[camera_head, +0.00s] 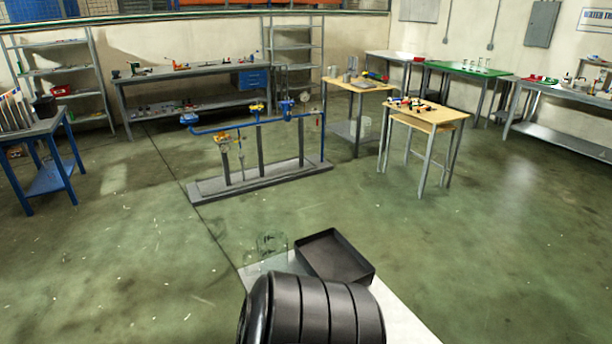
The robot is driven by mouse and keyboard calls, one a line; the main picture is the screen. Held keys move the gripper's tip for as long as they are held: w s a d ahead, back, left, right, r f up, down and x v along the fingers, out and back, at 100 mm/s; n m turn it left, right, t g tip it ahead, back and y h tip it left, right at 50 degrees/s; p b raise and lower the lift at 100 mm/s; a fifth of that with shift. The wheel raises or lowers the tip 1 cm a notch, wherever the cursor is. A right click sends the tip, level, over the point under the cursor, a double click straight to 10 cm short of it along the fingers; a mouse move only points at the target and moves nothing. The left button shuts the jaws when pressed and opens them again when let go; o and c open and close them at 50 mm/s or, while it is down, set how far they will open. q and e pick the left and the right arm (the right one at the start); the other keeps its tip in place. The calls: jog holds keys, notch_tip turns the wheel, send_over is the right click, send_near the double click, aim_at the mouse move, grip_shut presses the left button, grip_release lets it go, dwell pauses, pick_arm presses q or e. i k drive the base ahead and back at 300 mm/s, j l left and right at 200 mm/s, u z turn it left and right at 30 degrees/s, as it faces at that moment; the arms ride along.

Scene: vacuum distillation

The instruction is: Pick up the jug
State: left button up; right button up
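A clear glass vessel (272,244) stands at the far left corner of a white surface (405,318) in the lower middle of the head view. It is transparent and faint, so I cannot tell for sure that it is the jug. Neither of my grippers is in view.
A black open tray (335,257) lies beside the glass vessel and looks empty. A dark ribbed shape covers the near part of the white surface. A blue pipe rig (262,172) stands farther back.

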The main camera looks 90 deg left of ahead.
aim_at(273, 246)
jog(key=i+j+u, duration=0.1)
jog(key=u, duration=3)
jog(key=l, duration=0.45)
jog(key=k+l+u, duration=0.1)
jog(key=l, duration=0.4)
